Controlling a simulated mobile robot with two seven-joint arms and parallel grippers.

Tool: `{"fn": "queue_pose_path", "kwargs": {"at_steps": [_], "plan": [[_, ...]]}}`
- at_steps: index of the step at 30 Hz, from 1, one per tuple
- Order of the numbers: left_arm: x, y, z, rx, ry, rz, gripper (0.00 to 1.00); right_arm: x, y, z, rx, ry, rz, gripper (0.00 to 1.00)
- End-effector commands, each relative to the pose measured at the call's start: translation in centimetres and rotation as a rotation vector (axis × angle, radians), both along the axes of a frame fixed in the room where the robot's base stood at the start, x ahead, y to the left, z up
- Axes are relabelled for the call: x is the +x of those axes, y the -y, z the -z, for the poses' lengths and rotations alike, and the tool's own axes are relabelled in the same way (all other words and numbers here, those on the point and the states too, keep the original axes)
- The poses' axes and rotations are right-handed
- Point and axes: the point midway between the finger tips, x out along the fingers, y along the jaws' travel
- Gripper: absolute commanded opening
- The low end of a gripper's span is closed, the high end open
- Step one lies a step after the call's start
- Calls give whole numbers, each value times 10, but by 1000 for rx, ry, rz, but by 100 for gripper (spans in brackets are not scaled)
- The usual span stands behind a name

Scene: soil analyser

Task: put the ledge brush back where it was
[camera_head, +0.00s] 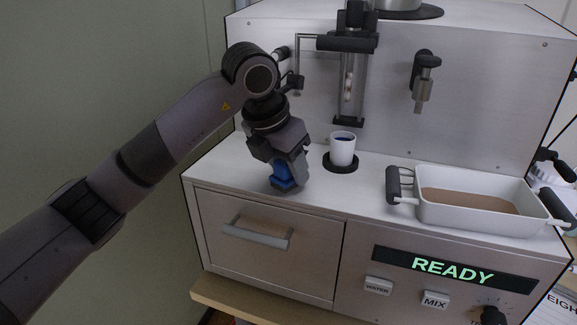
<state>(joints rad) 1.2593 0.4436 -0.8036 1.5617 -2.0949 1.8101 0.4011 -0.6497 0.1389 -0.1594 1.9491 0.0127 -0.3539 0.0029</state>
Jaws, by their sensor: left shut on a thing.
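My left gripper (287,178) points down over the left part of the analyser's ledge (222,163). It is shut on a blue object (283,176), which I take to be the ledge brush. Only a blue part of it shows between the fingers; the rest is hidden by the gripper. I cannot tell whether its lower end touches the ledge. My right gripper is not in view.
A white cup (342,150) with dark blue contents stands on a round black base right of the gripper. A white tray (470,216) of brown soil with black handles sits farther right. A drawer (262,245) is shut below; the panel display (452,269) reads READY.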

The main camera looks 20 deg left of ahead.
Motion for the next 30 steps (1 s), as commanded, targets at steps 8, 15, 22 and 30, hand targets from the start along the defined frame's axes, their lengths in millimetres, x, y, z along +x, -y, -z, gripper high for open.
{"fn": "queue_pose_path", "kwargs": {"at_steps": [8, 15, 22, 30], "plan": [[0, 0, 4, 0, 2, 1, 20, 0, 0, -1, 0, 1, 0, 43], [0, 0, 7, 0, 1, 0, 67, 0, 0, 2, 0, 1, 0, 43], [0, 0, 7, 0, 1, 1, 69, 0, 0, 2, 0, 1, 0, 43], [-4, -2, -10, -2, 5, 0, 69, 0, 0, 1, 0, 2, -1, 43]]}}
